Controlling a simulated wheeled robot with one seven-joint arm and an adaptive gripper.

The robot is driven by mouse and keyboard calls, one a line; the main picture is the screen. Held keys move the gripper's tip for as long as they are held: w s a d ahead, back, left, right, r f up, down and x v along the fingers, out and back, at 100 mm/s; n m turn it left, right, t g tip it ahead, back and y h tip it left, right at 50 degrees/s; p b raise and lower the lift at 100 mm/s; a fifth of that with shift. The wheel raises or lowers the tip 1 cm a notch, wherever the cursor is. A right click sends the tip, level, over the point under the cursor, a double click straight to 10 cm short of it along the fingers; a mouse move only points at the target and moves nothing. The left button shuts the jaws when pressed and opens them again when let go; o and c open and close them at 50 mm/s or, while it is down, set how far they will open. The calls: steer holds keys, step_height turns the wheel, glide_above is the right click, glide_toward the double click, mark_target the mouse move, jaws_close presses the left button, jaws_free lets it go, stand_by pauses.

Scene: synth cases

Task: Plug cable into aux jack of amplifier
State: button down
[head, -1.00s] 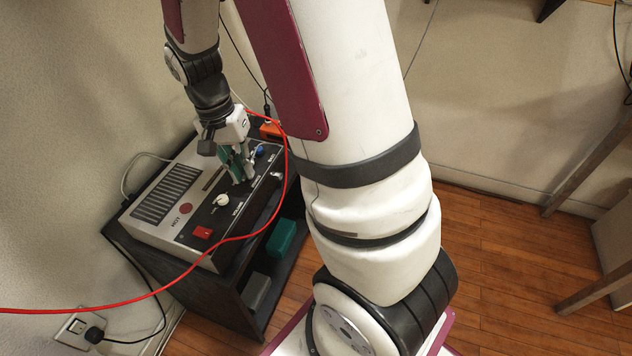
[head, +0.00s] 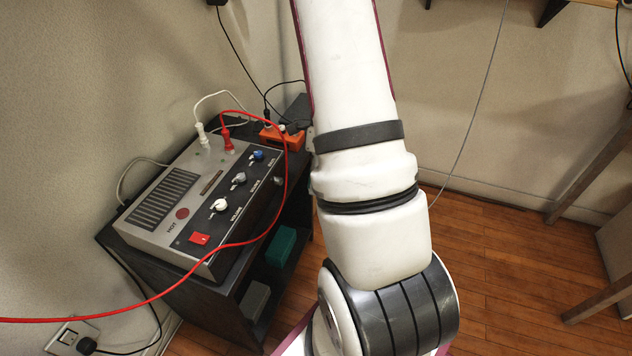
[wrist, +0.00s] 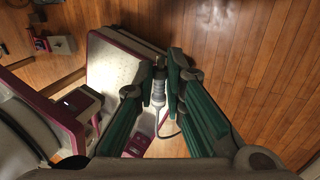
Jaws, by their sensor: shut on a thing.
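The amplifier (head: 150,240) is a grey box with a dark front panel, several knobs and a red switch (head: 200,238), on a black stand. A small silver fitting (head: 278,181) sits at the right end of its panel; I cannot read its label. A red plug (head: 227,142) and a white plug (head: 202,136) stand upright in its top. My gripper (wrist: 158,66) shows only in the wrist view, shut on a grey plug (wrist: 158,92) with a cable, held above my own base and the floor. A thin grey cable (head: 478,115) hangs right of my arm in the head view.
The red cable (head: 150,298) loops across the amplifier's front and runs off left. An orange power strip (head: 283,138) sits behind the amplifier. A wall socket (head: 72,335) is at lower left. Wooden legs stand at right. Open wooden floor (head: 490,260) lies right of my arm.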

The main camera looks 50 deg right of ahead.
steer(key=shift+w+a+p, duration=0.25)
steer(key=shift+w+a, duration=0.1)
steer(key=shift+w, duration=0.55)
steer(key=shift+w+a+p, duration=0.25)
steer(key=shift+w+a, duration=0.05)
steer(key=shift+w, duration=0.65)
steer(key=shift+w+a+p, duration=0.25)
steer(key=shift+w+a, duration=0.1)
steer(key=shift+w, duration=0.55)
steer(key=shift+n+p, duration=0.4)
steer(key=shift+p, duration=0.2)
steer(key=shift+w+a, duration=0.15)
steer(key=shift+w, duration=0.2)
stand_by(0.5)
steer(key=shift+w+a+r+p, duration=0.1)
steer(key=shift+w+a+p, duration=0.1)
steer(key=shift+p, duration=0.85)
stand_by(2.8)
